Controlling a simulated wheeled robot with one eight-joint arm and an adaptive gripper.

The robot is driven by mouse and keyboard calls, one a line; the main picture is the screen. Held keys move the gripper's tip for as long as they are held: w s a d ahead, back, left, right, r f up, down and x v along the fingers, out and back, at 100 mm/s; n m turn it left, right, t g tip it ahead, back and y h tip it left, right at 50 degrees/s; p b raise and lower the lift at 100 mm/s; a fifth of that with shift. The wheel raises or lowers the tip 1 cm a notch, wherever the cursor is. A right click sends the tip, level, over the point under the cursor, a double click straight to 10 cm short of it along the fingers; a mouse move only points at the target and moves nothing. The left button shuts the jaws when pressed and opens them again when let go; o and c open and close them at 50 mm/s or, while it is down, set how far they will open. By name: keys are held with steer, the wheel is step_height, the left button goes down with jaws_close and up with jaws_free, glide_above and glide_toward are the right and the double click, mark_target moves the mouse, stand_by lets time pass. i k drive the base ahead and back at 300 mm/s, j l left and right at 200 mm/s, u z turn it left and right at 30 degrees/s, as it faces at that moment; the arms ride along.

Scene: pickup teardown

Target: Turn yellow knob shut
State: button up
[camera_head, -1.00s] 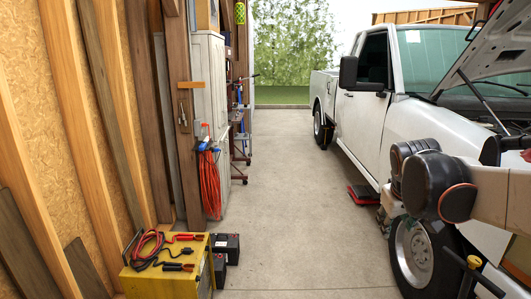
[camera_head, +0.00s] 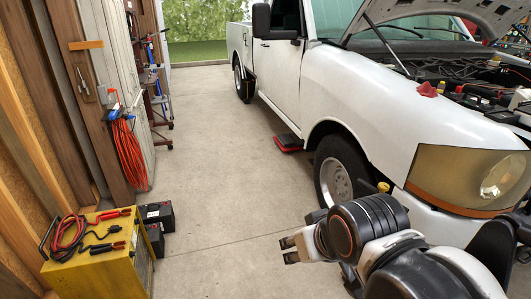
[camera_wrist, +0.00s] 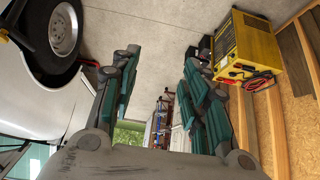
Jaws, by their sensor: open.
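A small yellow knob (camera_head: 383,187) shows in the head view beside the truck's front wheel, just beyond my arm. Its stem and lower part are hidden behind my arm, and I cannot tell how far it is turned. My gripper (camera_head: 288,250) is at the left end of my arm, in front of the truck wheel and left of the knob, apart from it. In the wrist view my gripper (camera_wrist: 160,88) has its two green fingers spread wide with nothing between them.
The white truck (camera_head: 345,95), hood raised, fills the right side. A yellow box (camera_head: 90,272) with jumper cables stands at lower left, beside black batteries (camera_head: 157,215). A red-edged black object (camera_head: 288,143) lies by the truck. The concrete floor (camera_head: 215,150) between is clear.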

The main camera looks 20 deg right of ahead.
mark_target(383, 187)
steer(key=z, duration=1.6)
